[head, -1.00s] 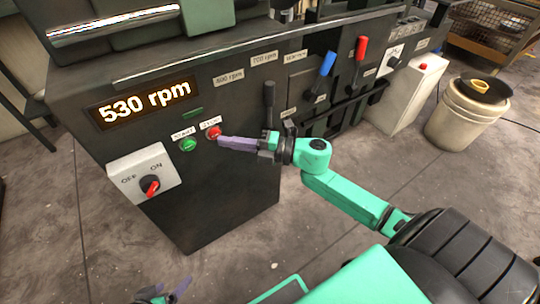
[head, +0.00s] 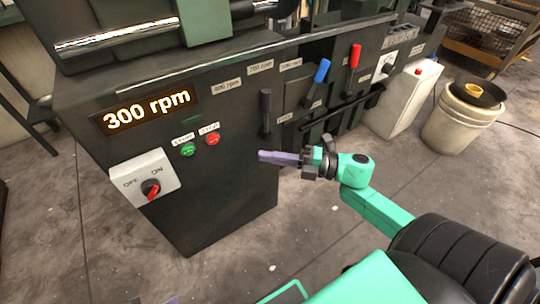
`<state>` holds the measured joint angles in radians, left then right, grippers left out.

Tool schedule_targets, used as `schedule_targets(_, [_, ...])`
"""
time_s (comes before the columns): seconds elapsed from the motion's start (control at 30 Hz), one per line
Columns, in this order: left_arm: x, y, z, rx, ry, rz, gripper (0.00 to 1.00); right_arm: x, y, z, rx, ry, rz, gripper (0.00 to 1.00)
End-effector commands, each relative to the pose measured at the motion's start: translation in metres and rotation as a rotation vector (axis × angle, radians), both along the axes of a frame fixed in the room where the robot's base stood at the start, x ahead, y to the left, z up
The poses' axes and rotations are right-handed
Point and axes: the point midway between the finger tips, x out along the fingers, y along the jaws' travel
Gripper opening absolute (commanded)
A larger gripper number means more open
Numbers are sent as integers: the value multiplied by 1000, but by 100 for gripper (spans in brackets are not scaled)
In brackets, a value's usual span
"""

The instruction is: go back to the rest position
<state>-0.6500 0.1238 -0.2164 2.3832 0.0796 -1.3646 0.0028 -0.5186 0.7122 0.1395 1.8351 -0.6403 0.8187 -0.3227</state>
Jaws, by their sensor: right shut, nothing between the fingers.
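My right gripper (head: 264,156) is shut and empty. Its purple fingers point left, in front of the right edge of the dark machine cabinet (head: 225,200), below the black lever (head: 265,112). It appears apart from the red stop button (head: 212,139) and the green start button (head: 187,149). The lit display (head: 147,109) reads 300 rpm. The red-tipped OFF/ON switch (head: 151,188) sits on a white plate at the left of the cabinet.
A blue-handled lever (head: 321,70) and a red-handled lever (head: 355,56) stand on the machine to the right. A white box (head: 405,100) and a cream bucket (head: 455,125) with a dark bowl (head: 473,93) on top stand further right. The floor in front is clear.

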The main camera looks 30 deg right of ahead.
Motion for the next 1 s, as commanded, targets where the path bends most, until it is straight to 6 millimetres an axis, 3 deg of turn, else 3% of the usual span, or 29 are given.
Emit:
schedule_targets(0.47, [-1, 0, -1, 0, 1, 0, 83, 1, 0, 0, 5, 3, -9, 0])
schedule_targets(0.63, [-1, 0, -1, 1, 2, 0, 83, 27, -15, -6, 174, 124, -266, 0])
schedule_targets(0.77, [0, 0, -1, 0, 1, 0, 83, 42, -43, -45, 437, 408, -640, 0])
schedule_targets(0.87, [0, 0, 0, -1, 1, 0, 83, 27, -50, -92, 600, 682, -878, 0])
schedule_targets(1.0, [0, 0, 0, 0, 1, 0, 83, -11, -35, -144, 724, 1020, -1084, 0])
